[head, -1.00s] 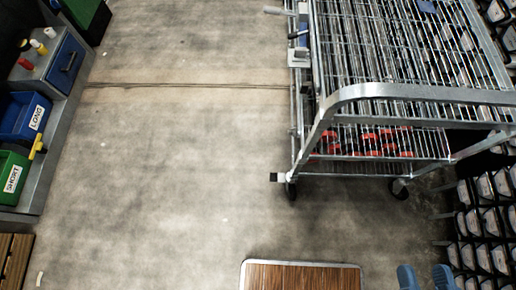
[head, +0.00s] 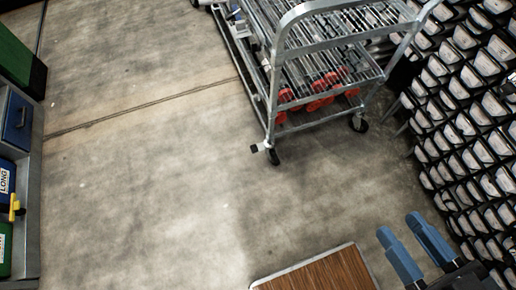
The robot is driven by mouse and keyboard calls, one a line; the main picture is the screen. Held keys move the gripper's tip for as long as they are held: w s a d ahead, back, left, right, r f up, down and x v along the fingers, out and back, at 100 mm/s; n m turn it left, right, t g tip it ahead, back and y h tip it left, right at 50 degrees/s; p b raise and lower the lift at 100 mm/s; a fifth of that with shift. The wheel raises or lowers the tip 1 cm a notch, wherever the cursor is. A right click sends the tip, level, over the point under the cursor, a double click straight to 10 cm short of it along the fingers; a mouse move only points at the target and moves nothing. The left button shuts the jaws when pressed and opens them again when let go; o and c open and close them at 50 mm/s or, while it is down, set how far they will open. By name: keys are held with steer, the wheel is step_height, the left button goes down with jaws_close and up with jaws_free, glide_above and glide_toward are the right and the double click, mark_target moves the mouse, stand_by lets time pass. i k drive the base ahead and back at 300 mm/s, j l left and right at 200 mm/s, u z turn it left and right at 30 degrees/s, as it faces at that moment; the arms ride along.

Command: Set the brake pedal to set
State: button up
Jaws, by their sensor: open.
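A metal wire-shelf cart (head: 325,121) stands at the upper middle on small casters. The brake pedal (head: 257,148) appears as a small pale and black lever at the caster (head: 273,157) on the cart's near left corner. It sticks out to the left; its exact setting is too small to tell. My gripper (head: 402,228) is at the lower right, with two blue fingers apart and nothing between them. It is well to the right of and below the pedal in the picture, not touching the cart.
A wood-topped panel with a metal rim (head: 318,273) is at the bottom middle. Racks of pale-ended liners (head: 465,130) fill the right side. A bench with bins (head: 30,150) lines the left edge. The concrete floor (head: 150,190) between is clear.

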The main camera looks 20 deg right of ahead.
mark_target(255, 148)
steer(key=i+j+u, duration=0.15)
steer(key=i+j, duration=0.15)
steer(key=i, duration=0.2)
steer(key=i+j+u, duration=0.15)
steer(key=i, duration=0.35)
steer(key=i+j+u, duration=0.15)
steer(key=i+j, duration=0.15)
steer(key=i, duration=0.2)
